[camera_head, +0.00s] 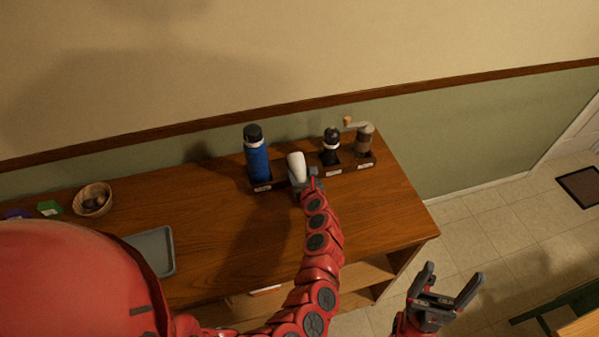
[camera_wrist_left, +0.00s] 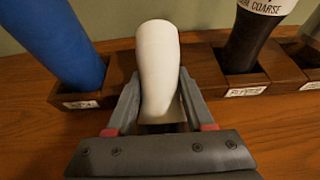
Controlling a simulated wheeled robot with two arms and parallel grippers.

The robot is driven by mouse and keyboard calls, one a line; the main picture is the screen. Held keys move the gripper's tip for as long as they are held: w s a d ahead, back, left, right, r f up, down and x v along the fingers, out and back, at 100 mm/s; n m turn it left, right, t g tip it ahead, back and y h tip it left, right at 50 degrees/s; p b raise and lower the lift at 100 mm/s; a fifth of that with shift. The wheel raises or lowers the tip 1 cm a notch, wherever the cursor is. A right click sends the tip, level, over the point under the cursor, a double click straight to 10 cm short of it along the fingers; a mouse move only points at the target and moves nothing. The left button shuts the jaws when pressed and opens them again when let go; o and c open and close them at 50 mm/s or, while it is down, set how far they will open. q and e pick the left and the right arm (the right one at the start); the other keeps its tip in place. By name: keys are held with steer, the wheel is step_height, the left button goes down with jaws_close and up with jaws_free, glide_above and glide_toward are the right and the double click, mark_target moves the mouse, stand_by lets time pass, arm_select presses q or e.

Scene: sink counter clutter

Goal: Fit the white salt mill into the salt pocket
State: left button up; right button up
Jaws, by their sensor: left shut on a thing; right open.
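The white salt mill (camera_head: 296,166) is held by my left gripper (camera_head: 304,184) at the dark wooden rack (camera_head: 344,168) on the counter. In the left wrist view the mill (camera_wrist_left: 158,62) stands roughly upright between the two fingers of the gripper (camera_wrist_left: 160,118), which is shut on it. It is in line with the rack gap between the blue bottle (camera_wrist_left: 58,40) and the dark grinder (camera_wrist_left: 247,45). The mill's foot is hidden, so I cannot tell whether it sits inside a pocket. My right gripper (camera_head: 447,285) is open and empty, off the counter's right side.
The blue bottle (camera_head: 257,160), black-topped grinder (camera_head: 330,148) and crank mill (camera_head: 363,140) stand in rack pockets close beside the mill. A wicker bowl (camera_head: 92,199) and grey tray (camera_head: 158,250) are at left. The counter's right end is clear.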

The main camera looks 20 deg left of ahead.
arm_select(q)
jaws_close()
steer(key=shift+r, duration=0.15)
step_height(320, 180, up, 5)
steer(key=shift+r+b, duration=0.15)
steer(key=shift+b, duration=0.2)
step_height(320, 180, up, 10)
steer(key=p, duration=0.3)
step_height(320, 180, up, 12)
steer(key=r+b, duration=0.1)
steer(key=b, duration=0.3)
glide_above(297, 158)
steer(key=s+d, duration=0.2)
steer(key=s, duration=0.1)
steer(key=shift+w+a+f, duration=0.1)
steer(key=shift+w+f, duration=0.15)
